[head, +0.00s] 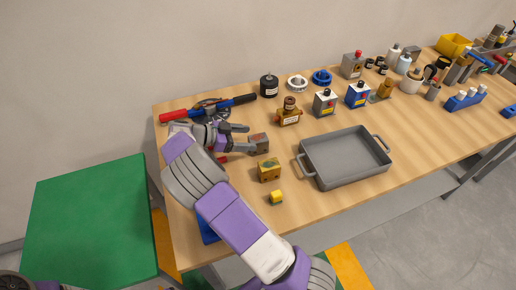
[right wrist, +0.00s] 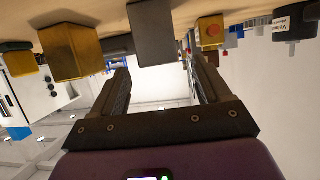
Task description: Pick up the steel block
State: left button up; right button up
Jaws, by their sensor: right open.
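The steel block (head: 259,143) is a small grey-brown cube on the wooden table, just right of my right gripper's fingertips in the head view. My right gripper (head: 244,138) is open, low over the table, with its fingers pointing at the block. In the right wrist view the grey block (right wrist: 153,32) shows beyond and between the two open fingers (right wrist: 160,72), with nothing held. Whether a finger touches it cannot be told. My left gripper is not in view.
A brass cube (head: 268,170) and a small yellow piece (head: 277,197) lie nearby. A brass device (head: 289,113) stands behind the block. A grey tray (head: 345,158) is to the right. A red-and-blue bar tool (head: 208,109) lies behind the gripper. Several bottles and parts stand farther right.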

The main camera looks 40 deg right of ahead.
aim_at(256, 138)
jog(key=x, duration=0.7)
jog(key=shift+b, duration=0.4)
jog(key=c, duration=1.2)
